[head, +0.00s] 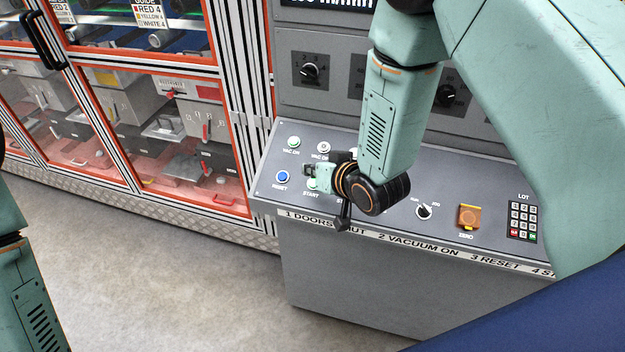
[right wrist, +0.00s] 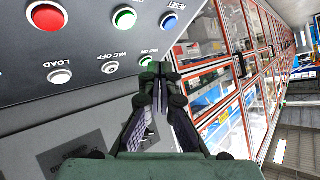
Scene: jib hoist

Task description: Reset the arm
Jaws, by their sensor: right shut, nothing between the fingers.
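The blue RESET button (head: 283,177) is at the left end of the sloped grey control panel (head: 385,228). It also shows in the right wrist view (right wrist: 169,20), beside the green START button (right wrist: 125,17). My right gripper (head: 308,170) is shut and empty over the panel's left end, just right of the RESET button. In the right wrist view its closed fingertips (right wrist: 160,70) are near the VAC ON button (right wrist: 145,60). The gripper and wrist hide part of the button row in the head view. My left gripper is out of view; only my left arm shows.
Glass-fronted, orange-framed cabinets (head: 160,66) stand left of the panel. A selector switch (head: 423,212), an orange ZERO button (head: 468,215) and a keypad (head: 523,220) sit further right. A red button (right wrist: 47,15) shows in the wrist view. The floor (head: 190,285) in front is clear.

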